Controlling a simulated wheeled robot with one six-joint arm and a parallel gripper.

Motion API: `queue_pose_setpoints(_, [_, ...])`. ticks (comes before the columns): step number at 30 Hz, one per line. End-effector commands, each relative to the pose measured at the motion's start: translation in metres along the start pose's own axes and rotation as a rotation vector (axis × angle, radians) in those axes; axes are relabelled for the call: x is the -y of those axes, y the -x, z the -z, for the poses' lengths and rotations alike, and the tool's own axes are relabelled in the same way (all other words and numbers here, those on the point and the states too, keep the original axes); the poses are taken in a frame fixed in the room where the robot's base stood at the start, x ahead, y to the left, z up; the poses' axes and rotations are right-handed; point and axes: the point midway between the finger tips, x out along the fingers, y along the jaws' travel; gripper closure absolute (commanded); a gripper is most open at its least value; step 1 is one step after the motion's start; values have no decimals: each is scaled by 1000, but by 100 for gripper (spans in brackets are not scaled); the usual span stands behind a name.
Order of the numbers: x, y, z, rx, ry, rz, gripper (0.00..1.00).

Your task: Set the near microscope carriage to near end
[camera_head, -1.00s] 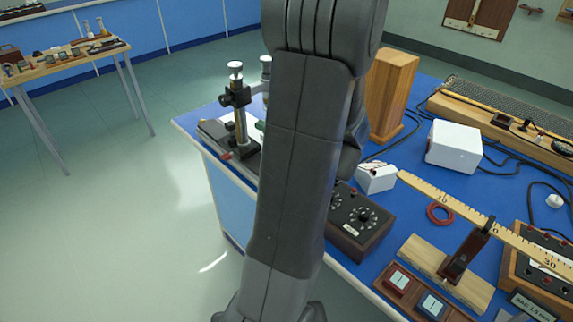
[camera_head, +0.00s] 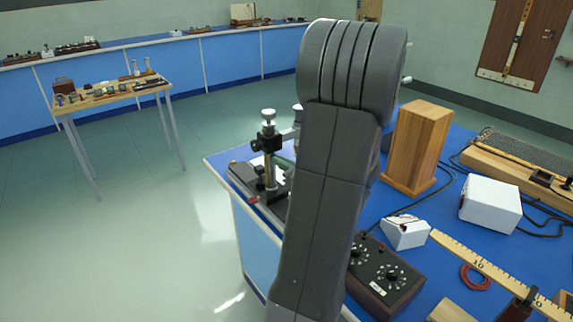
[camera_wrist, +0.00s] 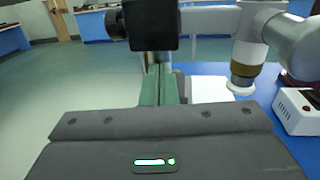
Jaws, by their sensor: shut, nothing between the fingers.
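The near travelling microscope stands at the left edge of the blue bench in the head view. Its dark base (camera_head: 243,176) carries an upright metal column (camera_head: 270,172) with a black clamp block (camera_head: 267,144) and a pale top knob. The black block (camera_wrist: 151,22) is close ahead in the wrist view, with a round black knob at its left. My gripper (camera_wrist: 157,72) is shut and empty, its greenish fingers close below and in front of the block; I cannot tell whether they touch. My arm hides part of the microscope in the head view.
A wooden block (camera_head: 417,150), a white box (camera_head: 490,205) and a dark dial box (camera_head: 385,275) stand on the bench. A pale tube with a brass band (camera_wrist: 249,54) is at the right in the wrist view. Open floor lies left.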

Motion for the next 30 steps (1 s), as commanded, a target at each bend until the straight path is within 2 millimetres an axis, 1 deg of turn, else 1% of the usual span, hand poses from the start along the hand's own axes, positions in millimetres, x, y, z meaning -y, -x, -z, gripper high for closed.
queue_pose_setpoints(1, [3,-16,-5,13,4,-1,100])
queue_pose_setpoints(9, [12,-82,-6,15,5,-4,100])
queue_pose_setpoints(12, [16,-102,-6,15,6,-3,100])
queue_pose_setpoints(15, [19,-119,-6,16,6,-2,100])
queue_pose_setpoints(18, [21,-131,-6,16,5,-1,100])
queue_pose_setpoints(21, [22,-138,-7,16,5,0,100])
queue_pose_setpoints(30, [23,-141,-8,17,6,1,100])
